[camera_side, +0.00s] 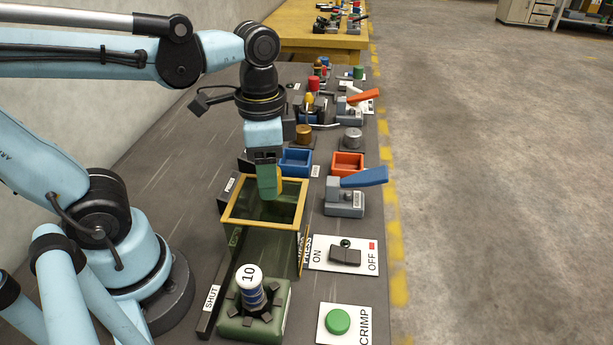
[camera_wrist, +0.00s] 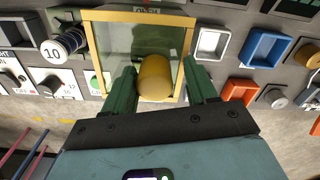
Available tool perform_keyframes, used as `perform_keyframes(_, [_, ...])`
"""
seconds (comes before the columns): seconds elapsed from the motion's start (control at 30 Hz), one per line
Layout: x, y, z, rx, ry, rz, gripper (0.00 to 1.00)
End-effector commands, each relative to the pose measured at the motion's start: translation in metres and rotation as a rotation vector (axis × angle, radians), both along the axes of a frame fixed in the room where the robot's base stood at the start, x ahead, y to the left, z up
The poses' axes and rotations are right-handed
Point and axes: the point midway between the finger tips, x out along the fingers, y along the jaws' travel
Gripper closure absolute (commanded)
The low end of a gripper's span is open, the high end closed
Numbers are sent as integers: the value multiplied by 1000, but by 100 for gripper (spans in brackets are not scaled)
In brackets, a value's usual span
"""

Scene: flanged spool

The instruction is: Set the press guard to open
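The press guard (camera_side: 232,213) is a see-through box with a yellow frame. It stands beside the dark rail, back from the SHUT label (camera_side: 212,298); another label (camera_side: 229,185) on the rail is farther back. My gripper (camera_side: 267,183) points down at the guard's back top edge. In the wrist view, its green fingers (camera_wrist: 160,88) are apart, on either side of a yellow cylindrical knob (camera_wrist: 155,72), with a gap showing at the right finger. The guard's frame (camera_wrist: 137,15) also shows there. Contact at the left finger cannot be told.
To the right are the ON/OFF switch (camera_side: 345,256), green CRIMP button (camera_side: 338,321) and blue lever (camera_side: 364,178). Blue (camera_side: 295,160) and orange (camera_side: 347,160) bins lie behind. The floor at right is clear.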

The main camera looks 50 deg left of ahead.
Motion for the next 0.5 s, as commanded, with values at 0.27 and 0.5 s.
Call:
perform_keyframes(0.27, [0,-1,0,-4,0,-3,35])
perform_keyframes(0.5, [0,-2,10,-5,-1,-4,35])
